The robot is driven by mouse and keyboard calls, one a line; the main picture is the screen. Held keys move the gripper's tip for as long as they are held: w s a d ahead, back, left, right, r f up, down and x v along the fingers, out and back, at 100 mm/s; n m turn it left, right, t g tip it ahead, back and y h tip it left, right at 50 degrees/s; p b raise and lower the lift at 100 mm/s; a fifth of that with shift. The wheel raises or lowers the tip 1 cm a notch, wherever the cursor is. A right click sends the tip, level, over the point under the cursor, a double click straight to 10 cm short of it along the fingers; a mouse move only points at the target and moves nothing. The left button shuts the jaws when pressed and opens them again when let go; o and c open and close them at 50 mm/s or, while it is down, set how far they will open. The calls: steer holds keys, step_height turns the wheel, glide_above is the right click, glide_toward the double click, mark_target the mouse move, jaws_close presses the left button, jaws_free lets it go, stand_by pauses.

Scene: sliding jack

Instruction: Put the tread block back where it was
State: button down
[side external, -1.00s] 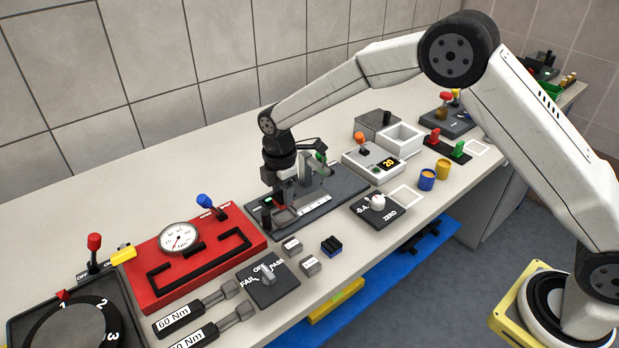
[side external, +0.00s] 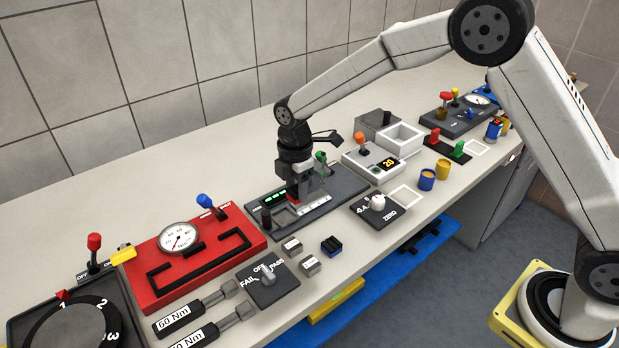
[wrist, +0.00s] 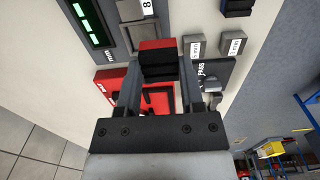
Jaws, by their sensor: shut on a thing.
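My gripper (side external: 296,196) points down over the dark sliding-jack unit (side external: 340,190) in the side external view. It is shut on a small red and black block (wrist: 158,62), apparently the tread block, which sits between the fingertips in the wrist view. Its red side (side external: 293,198) also shows in the side external view.
Left stands a red gauge panel (side external: 190,255) with a blue-knobbed lever. In front lie two grey blocks, a dark ribbed block (side external: 332,247) and an OFF/PASS switch plate (side external: 270,287). A ZERO knob plate (side external: 378,210) is at right. Bare bench lies behind the unit.

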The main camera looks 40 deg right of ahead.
steer(key=s+d+r, duration=0.2)
steer(key=s+d, duration=0.2)
steer(key=s, duration=0.8)
steer(key=s+d+r, duration=0.2)
steer(key=s+d, duration=0.3)
steer(key=s, duration=0.7)
steer(key=shift+s+d+r, duration=0.15)
steer(key=shift+d, duration=0.1)
steer(key=w+f, duration=0.2)
steer(key=w, duration=0.2)
steer(key=w+f, duration=0.3)
steer(key=w, duration=0.1)
steer(key=w+a+f, duration=0.1)
steer(key=w+f, duration=0.2)
steer(key=w, duration=0.1)
steer(key=shift+w+f, duration=0.15)
steer(key=shift+w, duration=0.1)
steer(key=shift+w+f, duration=0.5)
steer(key=shift+f, duration=0.1)
